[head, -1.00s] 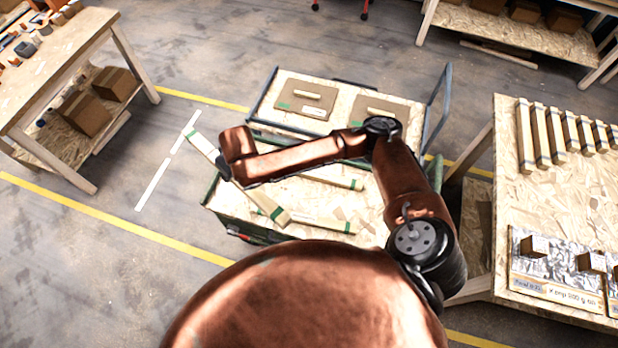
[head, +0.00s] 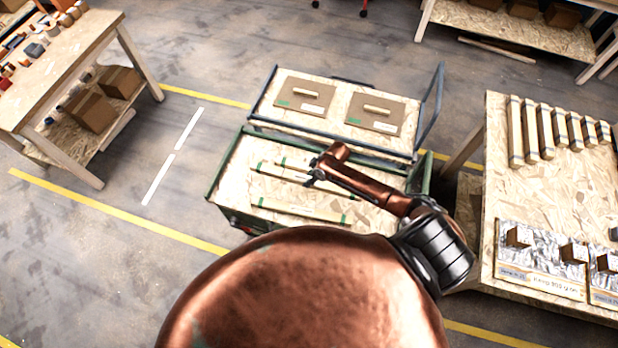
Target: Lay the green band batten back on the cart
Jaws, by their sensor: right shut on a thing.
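The green-framed cart (head: 226,168) stands in the middle, with a pale chipboard deck. My right gripper (head: 314,174) is low over this deck and shut on a pale batten with green bands (head: 283,173). My arm and gripper hide part of that batten, and I cannot tell whether it touches the deck. Another green-banded batten (head: 300,212) lies along the near side of the deck, apart from the gripper. One more batten end with a green mark (head: 291,162) shows just behind the held one. My left gripper is not in view.
A blue-framed cart (head: 335,122) with two brown panels stands right behind. A table with several battens and blocks (head: 540,205) is at the right. A bench (head: 70,75) is at the left. Open floor lies left of the green cart.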

